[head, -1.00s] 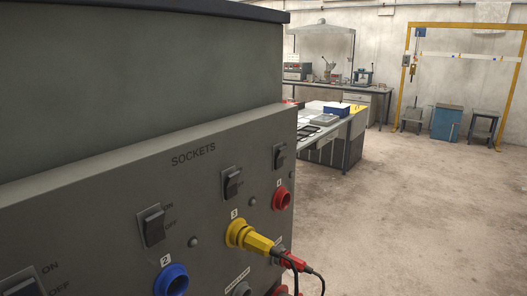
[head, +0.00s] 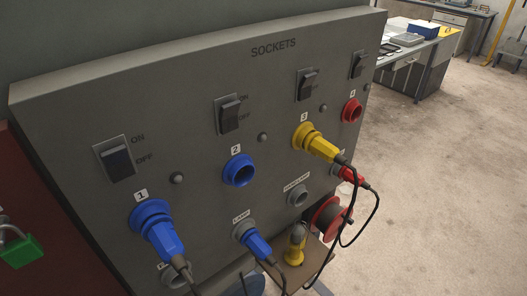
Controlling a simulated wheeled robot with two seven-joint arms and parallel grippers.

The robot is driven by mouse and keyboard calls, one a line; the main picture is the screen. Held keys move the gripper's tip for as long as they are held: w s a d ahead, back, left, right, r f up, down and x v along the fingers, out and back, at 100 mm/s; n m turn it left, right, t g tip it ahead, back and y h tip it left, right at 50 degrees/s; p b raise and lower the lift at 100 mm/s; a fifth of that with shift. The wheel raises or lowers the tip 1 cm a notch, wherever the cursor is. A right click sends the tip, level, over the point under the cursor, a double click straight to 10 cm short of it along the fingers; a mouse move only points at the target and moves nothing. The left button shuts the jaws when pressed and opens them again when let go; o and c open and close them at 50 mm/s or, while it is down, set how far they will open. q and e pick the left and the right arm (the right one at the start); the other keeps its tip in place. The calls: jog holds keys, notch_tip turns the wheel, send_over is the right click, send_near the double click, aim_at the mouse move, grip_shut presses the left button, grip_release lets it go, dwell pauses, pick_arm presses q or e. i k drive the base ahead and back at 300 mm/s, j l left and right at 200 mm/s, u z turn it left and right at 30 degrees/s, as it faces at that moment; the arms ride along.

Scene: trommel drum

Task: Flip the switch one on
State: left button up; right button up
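Switch one (head: 118,159) is a dark rocker on a light plate at the left of the grey sockets panel (head: 190,85) in the head view. ON is printed at its upper right and OFF at its lower right. Its position is hard to tell. Below it, socket 1 (head: 147,213) has a blue plug (head: 165,240) in it. Neither of my grippers is in view.
Switches for sockets 2 (head: 229,114), 3 (head: 307,84) and 4 (head: 359,65) run to the right. A yellow plug (head: 323,149) sticks out of socket 3, with black cables hanging below. A green padlock (head: 21,251) is at the left.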

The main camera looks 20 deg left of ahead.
aim_at(117, 161)
jog(key=j+u, duration=0.6)
jog(key=u, duration=0.2)
